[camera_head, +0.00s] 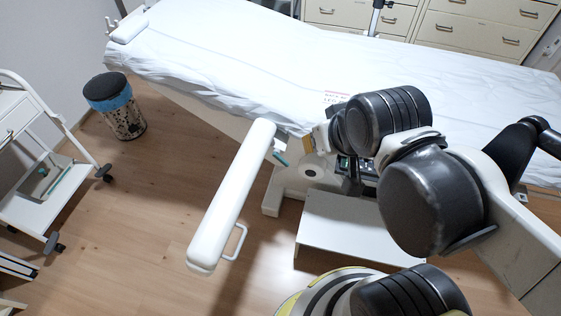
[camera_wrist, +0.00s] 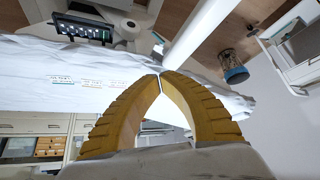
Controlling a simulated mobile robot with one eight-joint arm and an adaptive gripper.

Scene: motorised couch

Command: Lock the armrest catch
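The white armrest (camera_head: 232,195) of the couch sticks out over the floor in the head view, with a small loop handle (camera_head: 236,243) on its side. A teal lever (camera_head: 281,158), apparently the catch, shows by the armrest's couch end. The armrest also crosses the top of the wrist view (camera_wrist: 200,32); a small teal piece (camera_wrist: 158,37) shows beside it. My gripper (camera_wrist: 160,76) has its yellow fingers together at the tips, with nothing seen between them. In the head view my arm mostly hides the gripper, which is near the couch edge.
The couch (camera_head: 230,50) has a white sheet. A dark control panel (camera_wrist: 83,28) is at its side. A white step (camera_head: 345,232) is below. A bin (camera_head: 117,112) and a trolley (camera_head: 65,200) stand left. Floor between trolley and armrest is clear.

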